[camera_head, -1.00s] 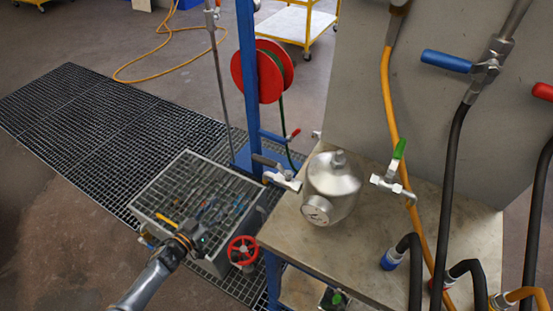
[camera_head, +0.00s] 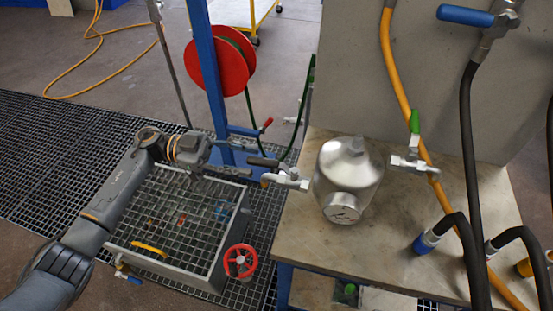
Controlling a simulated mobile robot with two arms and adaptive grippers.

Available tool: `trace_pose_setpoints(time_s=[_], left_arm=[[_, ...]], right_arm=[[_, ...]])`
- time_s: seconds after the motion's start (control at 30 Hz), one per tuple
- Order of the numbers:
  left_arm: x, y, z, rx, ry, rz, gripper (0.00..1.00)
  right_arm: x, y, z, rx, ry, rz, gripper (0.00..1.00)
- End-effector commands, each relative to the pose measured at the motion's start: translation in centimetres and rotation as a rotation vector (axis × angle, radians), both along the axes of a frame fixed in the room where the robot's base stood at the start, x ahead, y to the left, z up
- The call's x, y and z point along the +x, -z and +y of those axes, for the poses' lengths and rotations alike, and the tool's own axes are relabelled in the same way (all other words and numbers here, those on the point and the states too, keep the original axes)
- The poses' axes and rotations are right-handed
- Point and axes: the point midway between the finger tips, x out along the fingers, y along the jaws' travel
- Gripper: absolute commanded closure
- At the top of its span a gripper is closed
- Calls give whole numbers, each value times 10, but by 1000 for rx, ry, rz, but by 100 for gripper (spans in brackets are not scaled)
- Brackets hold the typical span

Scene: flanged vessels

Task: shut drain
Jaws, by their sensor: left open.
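A silver flanged vessel (camera_head: 347,180) stands on a table. On its left side is a metal valve (camera_head: 288,180) with a dark lever (camera_head: 264,162) pointing left; its outlet hangs over the table's left edge. Which of these is the drain is not marked. My right gripper is out of view.
A blue post (camera_head: 208,70) with a red hose reel (camera_head: 232,62) stands behind my left gripper, with a small blue lever (camera_head: 243,131) on it. Hoses (camera_head: 470,170) crowd the right. The table's front (camera_head: 330,250) is clear.

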Motion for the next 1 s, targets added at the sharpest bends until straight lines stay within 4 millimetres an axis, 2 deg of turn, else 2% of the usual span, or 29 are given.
trace_pose_setpoints(time_s=[0.1, 0.33, 0.5, 0.8, 1.0], left_arm=[[-7, -3, -26, -4, 1, 1, 58], [-15, -1, -62, -3, 0, 1, 58], [-17, 0, -73, -1, -3, 0, 58], [-18, 0, -74, -1, -3, -1, 58], [-17, 0, -74, -1, -3, -1, 99]], right_arm=[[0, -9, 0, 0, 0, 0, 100], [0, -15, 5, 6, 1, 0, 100], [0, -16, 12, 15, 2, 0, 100], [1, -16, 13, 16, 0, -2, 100], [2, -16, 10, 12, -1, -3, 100]])
